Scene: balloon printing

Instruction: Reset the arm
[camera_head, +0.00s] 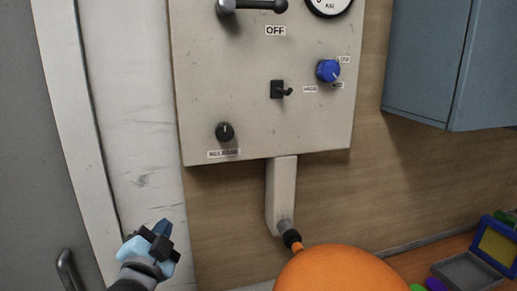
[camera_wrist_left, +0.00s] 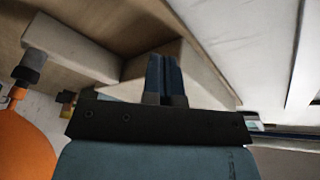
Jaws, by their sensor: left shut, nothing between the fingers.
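My left gripper (camera_head: 162,229) is at the lower left of the head view, in front of the pale door frame, pointing up. It is shut and empty; its two blue fingers are together in the left wrist view (camera_wrist_left: 165,75). It is apart from the control panel (camera_head: 235,75) and from the orange balloon (camera_head: 340,272). The balloon is on the nozzle (camera_head: 290,236) below the panel and looks inflated; it also shows at the left edge of the left wrist view (camera_wrist_left: 25,145). My right gripper is not in view.
The panel has a lever (camera_head: 252,5) by an OFF label, a blue knob (camera_head: 328,70), a black switch (camera_head: 279,90) and a black release knob (camera_head: 225,132). A blue-grey cabinet (camera_head: 425,65) hangs at right. Below it, an open stamp pad case (camera_head: 470,270) lies on the orange-brown surface.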

